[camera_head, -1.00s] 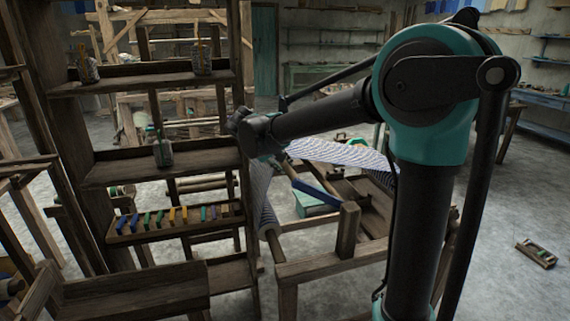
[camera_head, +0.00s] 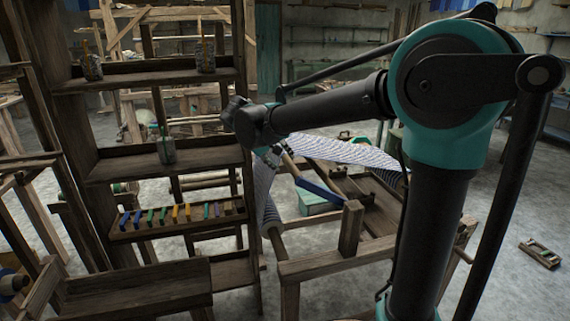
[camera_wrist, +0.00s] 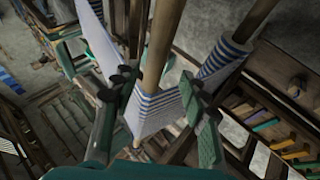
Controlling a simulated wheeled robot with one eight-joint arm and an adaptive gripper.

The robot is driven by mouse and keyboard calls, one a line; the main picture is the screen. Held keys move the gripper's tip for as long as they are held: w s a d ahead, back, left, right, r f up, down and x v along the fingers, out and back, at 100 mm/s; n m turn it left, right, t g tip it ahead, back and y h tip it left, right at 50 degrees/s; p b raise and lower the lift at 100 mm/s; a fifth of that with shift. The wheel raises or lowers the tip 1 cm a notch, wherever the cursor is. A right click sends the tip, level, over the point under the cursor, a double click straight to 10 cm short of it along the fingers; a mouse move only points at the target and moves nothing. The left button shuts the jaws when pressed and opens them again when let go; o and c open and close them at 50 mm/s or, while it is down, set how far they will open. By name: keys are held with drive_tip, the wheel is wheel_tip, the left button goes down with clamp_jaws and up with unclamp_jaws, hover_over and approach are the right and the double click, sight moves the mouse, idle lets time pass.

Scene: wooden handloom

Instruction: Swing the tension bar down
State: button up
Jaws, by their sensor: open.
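In the head view a slanting bar, which looks like the tension bar (camera_head: 318,189), has a pale wooden upper end and a blue length running down right towards a loom post. My gripper (camera_head: 270,156) is beside its upper end. In the wrist view my gripper (camera_wrist: 157,103) is open, its two fingers spread apart. A pale wooden bar (camera_wrist: 162,40) runs down between them, with blue-and-white striped cloth (camera_wrist: 152,118) around or behind it. I cannot tell whether the fingers touch the bar or cloth.
The loom frame (camera_head: 320,266) stands below my arm. A dark wooden shelf rack (camera_head: 165,165) with jars and a row of coloured pieces is close on the left. A small wooden object (camera_head: 540,253) lies on the floor at right, where there is free room.

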drive_tip(key=v, duration=0.8)
drive_tip(key=shift+a+r, duration=0.15)
drive_tip(key=shift+r, duration=0.05)
drive_tip(key=shift+s, duration=0.15)
